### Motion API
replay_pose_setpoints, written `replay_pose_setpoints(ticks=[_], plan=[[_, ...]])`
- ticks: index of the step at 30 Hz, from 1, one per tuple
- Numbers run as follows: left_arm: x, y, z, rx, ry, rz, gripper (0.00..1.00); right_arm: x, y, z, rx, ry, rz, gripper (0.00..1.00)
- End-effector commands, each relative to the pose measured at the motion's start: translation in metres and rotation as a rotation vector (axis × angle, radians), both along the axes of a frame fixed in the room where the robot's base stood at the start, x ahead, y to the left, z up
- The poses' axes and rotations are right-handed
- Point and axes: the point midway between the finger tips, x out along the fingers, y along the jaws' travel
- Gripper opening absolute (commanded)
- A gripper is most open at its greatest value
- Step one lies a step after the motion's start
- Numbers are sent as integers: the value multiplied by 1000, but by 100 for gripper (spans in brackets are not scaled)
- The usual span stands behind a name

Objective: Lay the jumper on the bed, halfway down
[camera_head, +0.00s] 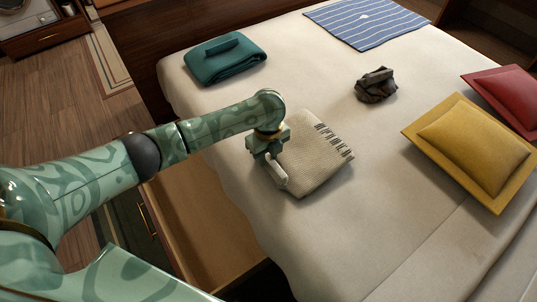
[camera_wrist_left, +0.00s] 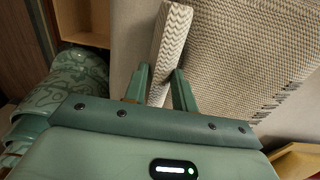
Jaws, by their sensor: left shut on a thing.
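A folded cream knit cloth (camera_head: 318,158) with dark fringe-like marks along one edge lies on the near left part of the bed (camera_head: 335,245). My left gripper (camera_head: 272,162) is over its left side, shut on a raised, pale ridge of the knit. In the left wrist view, the ridge (camera_wrist_left: 172,42) stands between the fingers (camera_wrist_left: 160,90), beside the broad weave of the cloth (camera_wrist_left: 245,60). A folded teal cloth (camera_head: 226,62) with a roll on top lies at the far left of the bed. I cannot tell for sure which one is the jumper. My right gripper is not in view.
A blue striped cloth (camera_head: 368,22) lies at the back, a crumpled dark grey item (camera_head: 376,86) mid-bed. A yellow cushion (camera_head: 472,150) and a red cushion (camera_head: 510,92) are at the right. An open wooden drawer (camera_head: 205,225) is below the bed's left side. The near bed is clear.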

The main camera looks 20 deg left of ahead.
Motion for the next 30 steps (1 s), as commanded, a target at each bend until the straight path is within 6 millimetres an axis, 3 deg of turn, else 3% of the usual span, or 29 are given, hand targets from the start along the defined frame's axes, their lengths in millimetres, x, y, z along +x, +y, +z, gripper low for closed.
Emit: replay_pose_setpoints(ticks=[3,4,6,17,30], plan=[[1,0,-1,-2,-1,1,0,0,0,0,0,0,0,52],[0,0,-2,-1,0,1,32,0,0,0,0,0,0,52],[0,0,-1,-1,0,0,49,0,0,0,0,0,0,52],[1,0,7,0,-4,-1,49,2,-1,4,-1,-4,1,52],[1,0,105,-1,-7,0,49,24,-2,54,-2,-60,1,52]])
